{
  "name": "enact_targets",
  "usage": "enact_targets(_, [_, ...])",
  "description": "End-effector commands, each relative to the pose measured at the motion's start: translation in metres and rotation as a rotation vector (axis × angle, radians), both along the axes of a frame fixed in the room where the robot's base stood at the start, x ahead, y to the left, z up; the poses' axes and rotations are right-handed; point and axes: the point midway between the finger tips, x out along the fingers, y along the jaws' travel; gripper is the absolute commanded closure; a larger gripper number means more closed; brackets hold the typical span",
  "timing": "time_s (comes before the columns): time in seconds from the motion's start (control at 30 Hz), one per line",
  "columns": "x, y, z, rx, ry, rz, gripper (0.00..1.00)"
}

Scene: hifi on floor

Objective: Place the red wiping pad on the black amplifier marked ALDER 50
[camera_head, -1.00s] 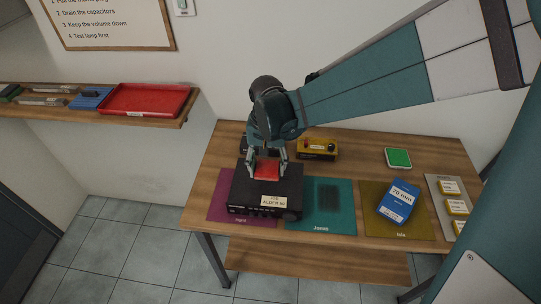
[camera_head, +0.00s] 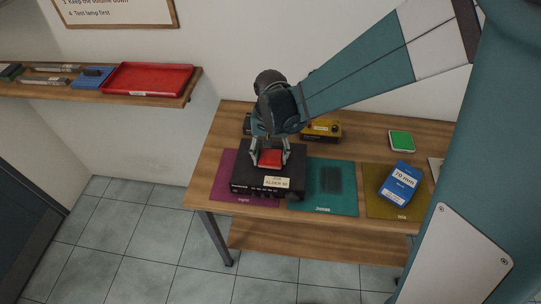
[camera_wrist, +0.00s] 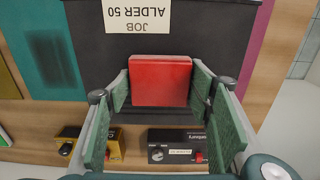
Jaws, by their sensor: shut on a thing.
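The black amplifier (camera_head: 243,182) with a JOB ALDER 50 label (camera_head: 277,182) sits on the wooden table, partly over a purple mat and a teal mat. My gripper (camera_head: 270,160) is shut on the red wiping pad (camera_head: 270,157), one finger at each side. The pad is over the amplifier's top, behind the label. In the wrist view, the pad (camera_wrist: 160,80) lies between the green fingers, above the amplifier's dark top (camera_wrist: 215,40). I cannot tell whether it touches the top.
A small black box (camera_wrist: 177,145) also labelled ALDER 50 and a yellow box (camera_head: 321,129) stand behind the amplifier. A blue 70 mm box (camera_head: 400,183) and a green pad (camera_head: 401,141) are at right. A red tray (camera_head: 148,79) is on the shelf.

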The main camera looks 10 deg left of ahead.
Motion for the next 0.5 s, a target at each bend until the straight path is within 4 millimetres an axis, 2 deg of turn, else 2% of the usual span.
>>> enact_targets(0.47, [-0.0001, 0.0, -0.0047, 0.0, 0.0, 0.0, 0.61])
enact_targets(0.5, [-0.0001, 0.0, -0.0037, 0.0, 0.0, 0.0, 0.44])
